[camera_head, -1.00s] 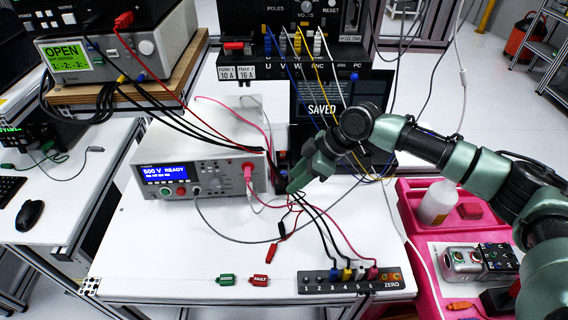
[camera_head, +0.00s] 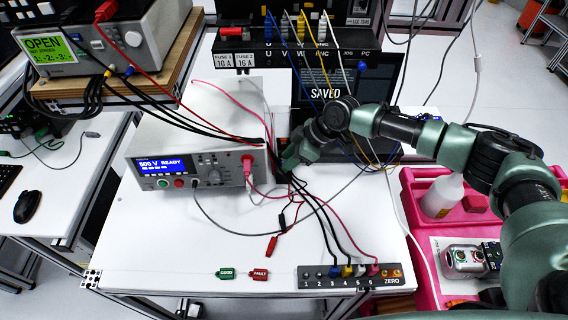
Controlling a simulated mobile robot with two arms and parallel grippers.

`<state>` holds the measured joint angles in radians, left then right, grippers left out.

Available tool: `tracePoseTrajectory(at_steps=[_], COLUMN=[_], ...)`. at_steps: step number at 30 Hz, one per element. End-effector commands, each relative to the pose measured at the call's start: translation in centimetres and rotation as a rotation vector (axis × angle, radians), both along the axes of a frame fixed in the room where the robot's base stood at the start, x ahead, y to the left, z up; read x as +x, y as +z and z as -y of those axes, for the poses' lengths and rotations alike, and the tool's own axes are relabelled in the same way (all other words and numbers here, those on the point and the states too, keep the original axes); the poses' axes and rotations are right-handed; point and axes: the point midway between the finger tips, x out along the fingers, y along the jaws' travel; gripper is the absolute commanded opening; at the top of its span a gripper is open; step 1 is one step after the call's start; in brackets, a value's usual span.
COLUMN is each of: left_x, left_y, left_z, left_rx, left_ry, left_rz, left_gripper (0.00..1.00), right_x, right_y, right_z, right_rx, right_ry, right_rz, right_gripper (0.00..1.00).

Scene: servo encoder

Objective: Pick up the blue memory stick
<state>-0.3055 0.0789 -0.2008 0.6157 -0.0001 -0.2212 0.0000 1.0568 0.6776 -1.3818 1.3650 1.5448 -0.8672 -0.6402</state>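A small blue piece (camera_head: 362,65) sits at the PC socket of the black terminal panel (camera_head: 300,62). It may be the blue memory stick, but it is too small to tell for sure. My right gripper (camera_head: 287,160) is low over the white table (camera_head: 150,235), close to the right side of the 500 V tester (camera_head: 200,135). It is well below and left of the blue piece in the picture. Its fingers are small and dark against cables, so whether they are open or hold anything cannot be made out. My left gripper is not in view.
A black screen reading SAVED (camera_head: 325,92) stands behind my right arm. Cables cross the table down to a numbered terminal strip (camera_head: 350,277). Green (camera_head: 227,273) and red (camera_head: 258,274) tags lie in front. A pink tray (camera_head: 415,190) is at the right. The table's left front is clear.

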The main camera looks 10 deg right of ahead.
Motion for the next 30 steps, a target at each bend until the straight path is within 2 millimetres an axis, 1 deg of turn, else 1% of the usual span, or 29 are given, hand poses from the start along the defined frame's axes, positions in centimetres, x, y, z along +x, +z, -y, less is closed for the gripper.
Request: tracePoseTrajectory(at_steps=[1,3,6,7,8,9,11,20,23,26,30], left_x=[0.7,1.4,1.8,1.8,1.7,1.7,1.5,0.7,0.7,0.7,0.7], left_y=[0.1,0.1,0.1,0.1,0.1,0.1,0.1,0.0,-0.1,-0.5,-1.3], left_z=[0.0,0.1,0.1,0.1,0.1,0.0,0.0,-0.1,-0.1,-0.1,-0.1], left_rx=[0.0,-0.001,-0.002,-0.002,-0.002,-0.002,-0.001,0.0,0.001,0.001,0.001], left_ry=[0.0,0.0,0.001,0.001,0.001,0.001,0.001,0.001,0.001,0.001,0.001], left_rz=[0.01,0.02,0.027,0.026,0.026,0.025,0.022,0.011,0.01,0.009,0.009], left_gripper=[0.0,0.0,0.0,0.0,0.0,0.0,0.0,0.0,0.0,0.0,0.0], right_x=[0.0,0.1,0.0,0.0,0.0,0.0,0.0,0.0,0.1,0.2,0.2], right_y=[-0.1,-0.1,-0.1,-0.1,-0.1,-0.1,-0.1,-0.1,0.2,1.4,4.1], right_z=[-0.1,-0.1,-0.1,-0.1,-0.1,0.0,-0.1,0.0,-0.1,0.0,-0.1], right_rx=[0.0,0.0,0.0,0.0,0.0,0.0,0.0,0.0,0.001,0.002,0.002], right_ry=[0.0,-0.001,-0.001,-0.001,0.0,0.0,-0.001,-0.001,-0.001,-0.001,0.001], right_rz=[0.0,0.001,0.0,0.0,0.0,0.0,0.0,0.0,0.001,0.004,0.005], right_gripper=[0.38,0.38,0.38,0.35,0.27,0.16,0.0,0.0,0.0,0.0,0.0])
